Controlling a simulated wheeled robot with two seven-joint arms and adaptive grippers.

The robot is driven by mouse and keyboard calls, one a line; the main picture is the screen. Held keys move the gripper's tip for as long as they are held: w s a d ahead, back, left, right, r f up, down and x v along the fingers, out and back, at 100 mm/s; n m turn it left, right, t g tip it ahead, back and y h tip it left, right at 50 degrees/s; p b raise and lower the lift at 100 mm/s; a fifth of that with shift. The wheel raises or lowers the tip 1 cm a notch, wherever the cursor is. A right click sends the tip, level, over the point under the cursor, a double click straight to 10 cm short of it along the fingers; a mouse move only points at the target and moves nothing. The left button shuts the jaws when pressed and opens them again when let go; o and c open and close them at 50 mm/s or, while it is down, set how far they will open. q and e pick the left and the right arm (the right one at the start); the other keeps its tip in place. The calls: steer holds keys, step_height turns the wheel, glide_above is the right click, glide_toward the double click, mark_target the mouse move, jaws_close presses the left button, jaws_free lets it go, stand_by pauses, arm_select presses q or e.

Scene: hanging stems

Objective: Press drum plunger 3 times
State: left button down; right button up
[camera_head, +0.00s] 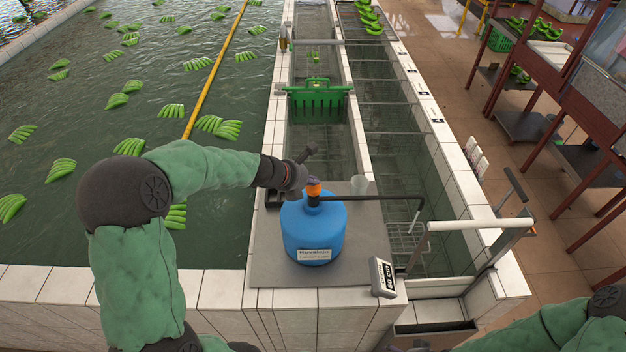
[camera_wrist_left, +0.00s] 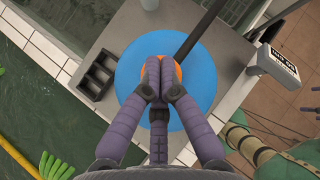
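The blue drum (camera_head: 314,238) stands upright on a grey slab and carries a white label. Its orange plunger top (camera_head: 314,187) sits at the centre, with a black pipe running off to the right. My left gripper (camera_head: 300,180) is at the plunger top from the left and above. In the left wrist view the purple-sleeved fingers (camera_wrist_left: 158,72) lie close together over the orange top (camera_wrist_left: 177,73), hiding most of it. Contact is hard to tell. My right arm shows at the lower right, its hand partly showing in the left wrist view (camera_wrist_left: 243,143), fingers unclear.
A small display (camera_head: 382,278) stands right of the drum at the slab's front corner. A translucent cup (camera_head: 359,185) is behind the drum. A black compartment tray (camera_wrist_left: 97,77) lies left of it. Water with green banana bunches (camera_head: 64,168) is on the left.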

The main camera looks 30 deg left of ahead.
mark_target(312, 187)
arm_select(q)
steer(key=shift+s+d+f, duration=0.1)
steer(key=shift+f, duration=0.05)
steer(key=shift+r+p, duration=1.4)
steer(key=shift+r, duration=0.1)
steer(key=shift+r+p, duration=0.95)
steer(key=shift+p, duration=0.05)
step_height(312, 187, up, 4)
steer(key=p, duration=0.4)
